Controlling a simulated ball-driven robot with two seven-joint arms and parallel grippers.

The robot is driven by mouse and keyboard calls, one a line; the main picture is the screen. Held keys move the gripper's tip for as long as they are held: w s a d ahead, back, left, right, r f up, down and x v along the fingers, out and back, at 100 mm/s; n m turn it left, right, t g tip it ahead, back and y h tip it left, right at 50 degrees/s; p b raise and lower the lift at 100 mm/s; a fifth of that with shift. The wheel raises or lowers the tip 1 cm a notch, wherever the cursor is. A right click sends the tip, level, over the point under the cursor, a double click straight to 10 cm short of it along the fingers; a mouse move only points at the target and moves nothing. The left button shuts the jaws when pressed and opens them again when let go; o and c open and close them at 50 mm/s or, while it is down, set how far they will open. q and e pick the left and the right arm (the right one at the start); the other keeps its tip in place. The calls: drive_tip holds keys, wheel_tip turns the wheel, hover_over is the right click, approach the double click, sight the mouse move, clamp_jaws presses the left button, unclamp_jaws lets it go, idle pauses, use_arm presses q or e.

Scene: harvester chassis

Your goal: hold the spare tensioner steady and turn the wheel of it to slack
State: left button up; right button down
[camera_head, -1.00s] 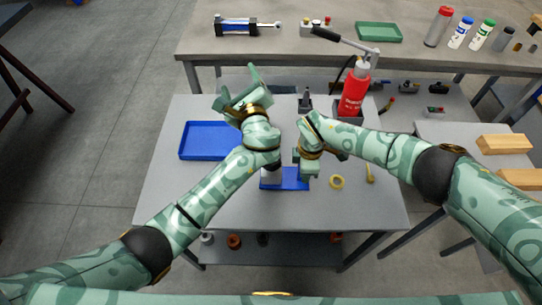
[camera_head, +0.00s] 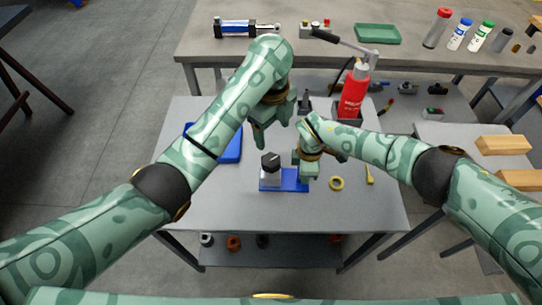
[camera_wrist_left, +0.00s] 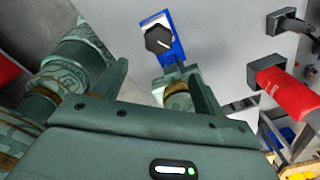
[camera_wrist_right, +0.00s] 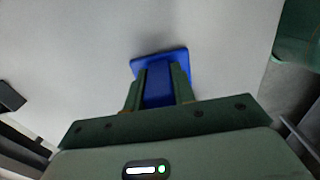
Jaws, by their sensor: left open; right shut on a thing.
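The spare tensioner has a blue base (camera_head: 289,182) lying on the grey table, with a pale block and a black wheel (camera_head: 271,162) on its left end. The wheel also shows in the left wrist view (camera_wrist_left: 158,40), with a pale line pointing to the lower right. My right gripper (camera_head: 308,174) is shut on the right part of the blue base; the right wrist view shows the blue part (camera_wrist_right: 157,85) between its fingers. My left gripper (camera_head: 278,125) is open and empty, above and behind the wheel, apart from it.
A blue tray (camera_head: 229,150) lies at the table's left, partly behind my left arm. A red bottle (camera_head: 353,96) stands at the back right. A yellow ring (camera_head: 337,183) and a thin yellow item (camera_head: 369,174) lie right of my right gripper. The table's front is clear.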

sight(271, 160)
use_arm(q)
drive_tip(key=f, duration=1.2)
drive_tip(key=shift+a, duration=0.2)
drive_tip(key=c, duration=1)
